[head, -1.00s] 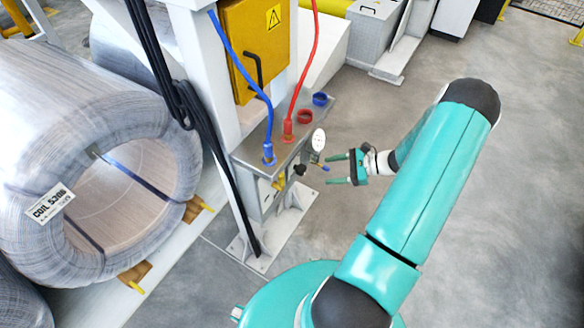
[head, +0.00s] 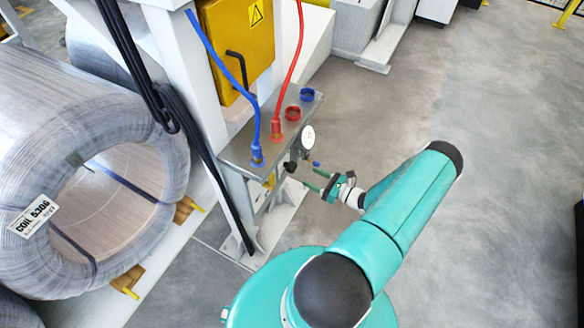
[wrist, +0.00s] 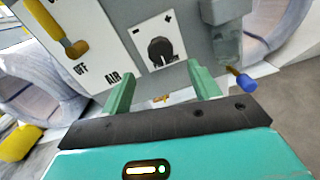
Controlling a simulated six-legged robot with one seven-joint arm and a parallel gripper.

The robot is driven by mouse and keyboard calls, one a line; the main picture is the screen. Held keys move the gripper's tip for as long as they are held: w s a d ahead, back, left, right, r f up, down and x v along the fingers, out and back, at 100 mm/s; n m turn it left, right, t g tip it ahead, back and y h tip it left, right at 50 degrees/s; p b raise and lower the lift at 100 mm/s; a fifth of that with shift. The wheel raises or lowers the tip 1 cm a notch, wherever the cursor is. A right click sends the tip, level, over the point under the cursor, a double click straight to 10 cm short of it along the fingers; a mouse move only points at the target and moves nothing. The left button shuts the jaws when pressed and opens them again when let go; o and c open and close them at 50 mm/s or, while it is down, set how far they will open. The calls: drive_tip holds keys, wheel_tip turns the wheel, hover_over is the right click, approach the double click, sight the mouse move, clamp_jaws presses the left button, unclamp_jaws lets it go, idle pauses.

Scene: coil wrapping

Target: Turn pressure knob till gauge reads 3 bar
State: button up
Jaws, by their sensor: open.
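The black pressure knob (wrist: 160,50) sits on a white plate with plus and minus marks in the wrist view, ahead of and between my fingers. In the head view the dark knob (head: 290,166) shows on the front of the grey unit. The round white gauge (head: 308,138) stands beside it, its reading too small to tell. My gripper (head: 317,180) is open and empty, its green fingers pointing at the unit, apart from the knob. In the wrist view my gripper (wrist: 163,85) spans wider than the knob.
A yellow lever (wrist: 75,46) by an OFF and AIR label is left of the knob. A blue-tipped part (wrist: 244,82) is close to my right finger. Blue hose (head: 229,75) and red hose (head: 299,60) run into the unit's top. A wire coil (head: 70,150) lies left.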

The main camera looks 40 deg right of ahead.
sight(294, 169)
drive_tip(key=x, duration=0.9)
drive_tip(key=c, duration=1)
